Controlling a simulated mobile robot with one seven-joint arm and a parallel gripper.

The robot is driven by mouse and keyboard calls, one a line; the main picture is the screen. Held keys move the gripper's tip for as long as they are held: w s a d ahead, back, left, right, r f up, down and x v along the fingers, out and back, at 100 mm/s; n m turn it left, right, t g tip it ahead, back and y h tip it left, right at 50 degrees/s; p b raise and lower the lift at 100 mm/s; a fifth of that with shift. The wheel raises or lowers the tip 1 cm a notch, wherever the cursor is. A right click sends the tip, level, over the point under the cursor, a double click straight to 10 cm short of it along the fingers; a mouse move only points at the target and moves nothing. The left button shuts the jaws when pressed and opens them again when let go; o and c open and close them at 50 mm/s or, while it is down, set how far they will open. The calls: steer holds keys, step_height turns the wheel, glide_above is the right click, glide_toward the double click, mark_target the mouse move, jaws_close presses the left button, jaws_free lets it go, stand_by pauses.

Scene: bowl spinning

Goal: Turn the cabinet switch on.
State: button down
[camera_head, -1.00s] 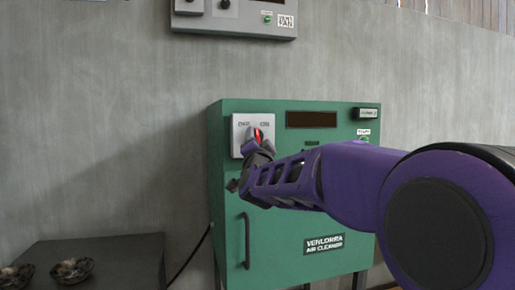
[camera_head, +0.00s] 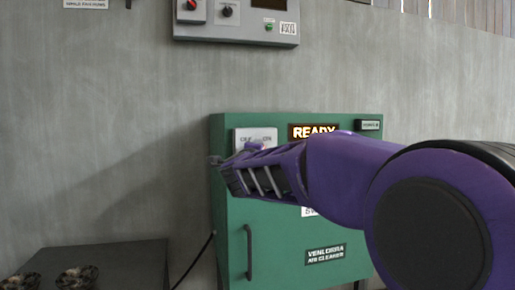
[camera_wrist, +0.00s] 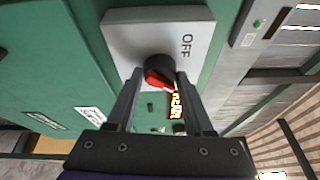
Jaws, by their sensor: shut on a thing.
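The green cabinet (camera_head: 285,228) stands against the wall, labelled as an air cleaner. Its switch plate (camera_head: 256,135) is pale, with the knob hidden behind my gripper (camera_head: 222,164) in the head view. In the wrist view, the switch plate (camera_wrist: 130,32) carries the word OFF, and the round black knob (camera_wrist: 154,66) has a red pointer toward the lower right, away from OFF. My gripper (camera_wrist: 160,76) is shut on the knob, one finger on each side. The cabinet display (camera_head: 314,132) is lit and reads READY.
A grey control box (camera_head: 235,27) with knobs hangs on the wall above the cabinet. A dark low table (camera_head: 120,262) with bowls (camera_head: 77,276) stands at the lower left. The cabinet has a vertical handle (camera_head: 248,252).

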steer(key=shift+r+m+p, duration=0.15)
steer(key=shift+m+p, duration=0.2)
steer(key=shift+m, duration=0.25)
steer(key=shift+c, duration=1.4)
jaws_free()
steer(key=shift+s, duration=0.1)
